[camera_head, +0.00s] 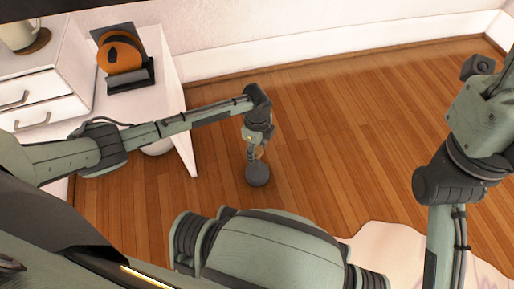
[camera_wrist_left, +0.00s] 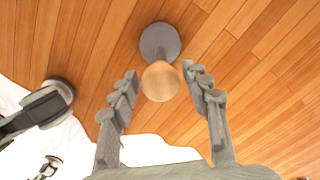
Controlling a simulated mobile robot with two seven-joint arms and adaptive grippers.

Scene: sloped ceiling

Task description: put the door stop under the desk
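The door stop (camera_head: 258,175) stands on the wooden floor, a dark grey round base with a wooden knob on top. In the left wrist view its knob (camera_wrist_left: 160,82) lies between the fingertips of my left gripper (camera_wrist_left: 160,78), with a gap on each side. My left gripper (camera_head: 256,153) points down at the door stop and is open and empty. The white desk (camera_head: 176,100) is at the left in the head view, with drawers and a slanted side leg. My left arm hides part of the space under it. My right gripper is out of view.
An orange and black object (camera_head: 122,54) stands on the desk, and a mug (camera_head: 18,34) is on the drawer unit. A roundish pale thing shows under the desk behind my arm. A pale rug (camera_head: 385,245) lies at lower right. The floor (camera_head: 340,120) beyond is clear.

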